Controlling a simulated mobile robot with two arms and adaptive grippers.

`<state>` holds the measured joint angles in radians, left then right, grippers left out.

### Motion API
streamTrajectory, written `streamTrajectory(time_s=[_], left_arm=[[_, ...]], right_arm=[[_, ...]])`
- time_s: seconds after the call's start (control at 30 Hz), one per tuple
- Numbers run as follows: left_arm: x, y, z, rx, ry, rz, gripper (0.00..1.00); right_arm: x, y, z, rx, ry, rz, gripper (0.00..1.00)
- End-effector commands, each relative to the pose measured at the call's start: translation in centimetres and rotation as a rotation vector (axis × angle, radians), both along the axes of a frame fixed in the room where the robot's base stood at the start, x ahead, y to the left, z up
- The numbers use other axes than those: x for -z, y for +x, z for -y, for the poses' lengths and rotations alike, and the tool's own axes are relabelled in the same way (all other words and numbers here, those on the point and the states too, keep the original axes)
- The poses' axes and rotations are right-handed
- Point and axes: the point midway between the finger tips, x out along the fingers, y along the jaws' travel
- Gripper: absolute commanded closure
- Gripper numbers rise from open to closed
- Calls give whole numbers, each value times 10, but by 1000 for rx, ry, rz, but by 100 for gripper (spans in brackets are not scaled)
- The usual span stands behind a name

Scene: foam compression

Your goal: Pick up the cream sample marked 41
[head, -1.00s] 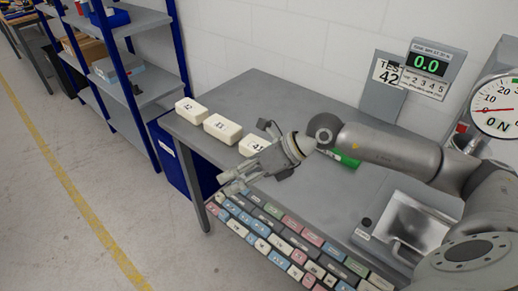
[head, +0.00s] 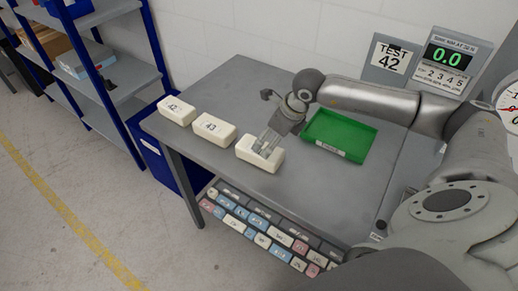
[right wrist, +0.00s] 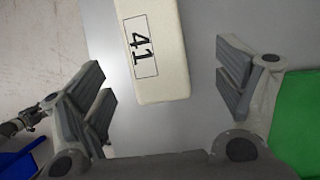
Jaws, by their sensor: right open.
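The cream sample marked 41 (head: 266,158) is the rightmost of three cream blocks on the grey table in the head view. It also shows in the right wrist view (right wrist: 150,50), label facing the camera. My right gripper (head: 265,147) is over it, fingers pointing down, and hides its label in the head view. In the right wrist view the open fingers (right wrist: 168,85) stand apart on either side of the sample's near end, with gaps on both sides. Nothing is held. My left gripper is not in view.
Cream blocks marked 43 (head: 208,132) and 42 (head: 176,111) stand to the left. A green tray (head: 340,136) lies just right of the gripper. A display (head: 448,62) and a TEST 42 sign (head: 391,55) stand behind. Blue-framed shelves (head: 107,65) are at the left.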

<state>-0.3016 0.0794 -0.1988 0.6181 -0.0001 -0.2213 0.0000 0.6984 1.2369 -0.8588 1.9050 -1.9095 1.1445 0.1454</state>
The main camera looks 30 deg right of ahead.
Motion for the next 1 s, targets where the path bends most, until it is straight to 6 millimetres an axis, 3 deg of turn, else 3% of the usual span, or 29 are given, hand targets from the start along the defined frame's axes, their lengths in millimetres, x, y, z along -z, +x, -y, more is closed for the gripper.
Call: streamTrajectory(time_s=[0.1,0.17,0.27,0.5,0.83,1.0], left_arm=[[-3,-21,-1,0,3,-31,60],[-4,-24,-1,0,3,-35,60],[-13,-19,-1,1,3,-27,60],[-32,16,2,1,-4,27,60],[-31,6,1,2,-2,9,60],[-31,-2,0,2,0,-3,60]], right_arm=[[9,3,-3,0,1,0,12],[12,5,-4,-2,1,-1,12],[19,8,-8,-2,2,-3,12],[49,21,-19,-1,2,-1,12],[58,23,-19,-2,2,1,12],[57,23,-19,-2,2,0,34]])
